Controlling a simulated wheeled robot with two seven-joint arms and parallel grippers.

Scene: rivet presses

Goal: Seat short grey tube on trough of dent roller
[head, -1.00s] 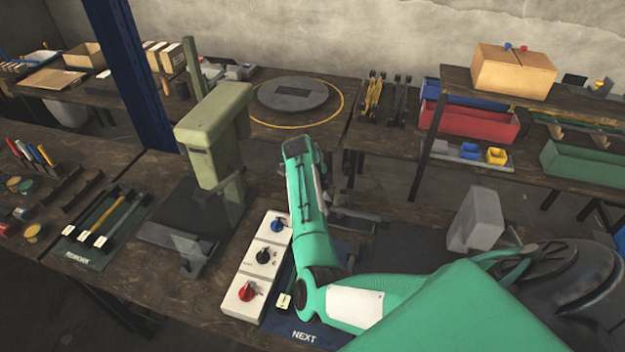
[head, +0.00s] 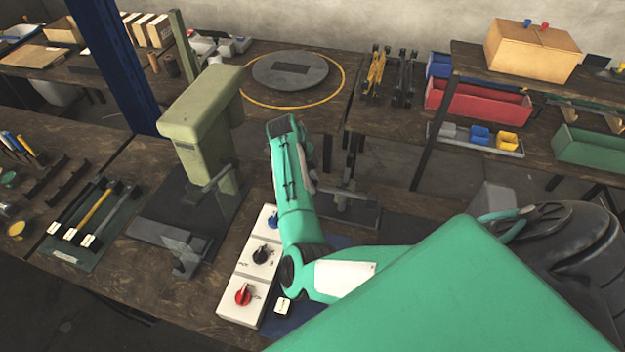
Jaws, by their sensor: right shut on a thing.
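My right gripper (head: 312,184) is largely hidden behind my green forearm, over the middle of the bench. It is shut on the short grey tube, though the arm covers most of the grip. A low dark grey fixture (head: 352,212), which looks like the dent roller, stands just right of the forearm. A thin grey bar shows above its base; I cannot tell whether it is the tube or part of the fixture. Whether the tube touches the trough is hidden. My left gripper is not in view.
A green press (head: 200,115) stands left of the arm. A white control box (head: 242,295) with knobs sits in front. A dark green mat (head: 68,250) with several tagged rods lies at the left. A grey block (head: 492,197) is partly hidden at the right.

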